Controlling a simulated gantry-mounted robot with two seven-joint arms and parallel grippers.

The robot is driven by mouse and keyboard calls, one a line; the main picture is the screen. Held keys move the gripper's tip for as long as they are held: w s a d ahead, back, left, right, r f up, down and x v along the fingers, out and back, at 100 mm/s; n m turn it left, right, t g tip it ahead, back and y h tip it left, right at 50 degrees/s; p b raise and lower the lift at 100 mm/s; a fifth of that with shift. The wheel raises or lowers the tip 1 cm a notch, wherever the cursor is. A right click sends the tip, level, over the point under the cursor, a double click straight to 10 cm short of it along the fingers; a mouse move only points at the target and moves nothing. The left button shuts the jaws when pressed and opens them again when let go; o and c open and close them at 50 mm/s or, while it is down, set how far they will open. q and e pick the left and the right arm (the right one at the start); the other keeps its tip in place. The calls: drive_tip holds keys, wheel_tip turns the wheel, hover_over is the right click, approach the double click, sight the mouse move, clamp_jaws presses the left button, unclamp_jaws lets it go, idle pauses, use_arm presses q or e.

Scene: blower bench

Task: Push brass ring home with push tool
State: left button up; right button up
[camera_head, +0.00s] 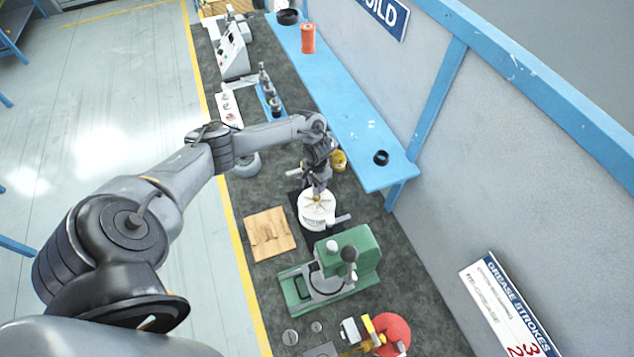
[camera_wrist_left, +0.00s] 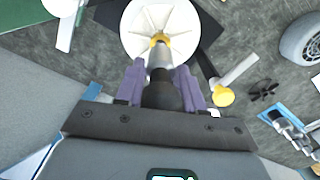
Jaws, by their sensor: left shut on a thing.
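My left gripper (camera_head: 318,184) is above the white round blower part (camera_head: 313,218) in the head view. In the left wrist view my gripper (camera_wrist_left: 161,82) has its two purple fingers shut on the push tool (camera_wrist_left: 159,94), a dark cylinder with a grey metal front end. The tool points at the centre of the white ribbed disc (camera_wrist_left: 137,37). The brass ring (camera_wrist_left: 161,38) shows at the tool's tip, over the disc's centre. I cannot tell whether it is fully seated. My right gripper is not in view.
A wooden block (camera_head: 269,234) and a green press (camera_head: 360,255) stand near the white part. A yellow-ended piece (camera_wrist_left: 223,97) lies beside the disc in the wrist view.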

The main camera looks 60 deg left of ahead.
use_arm(q)
drive_tip(key=shift+r+p, duration=0.55)
drive_tip(key=shift+r, duration=1.15)
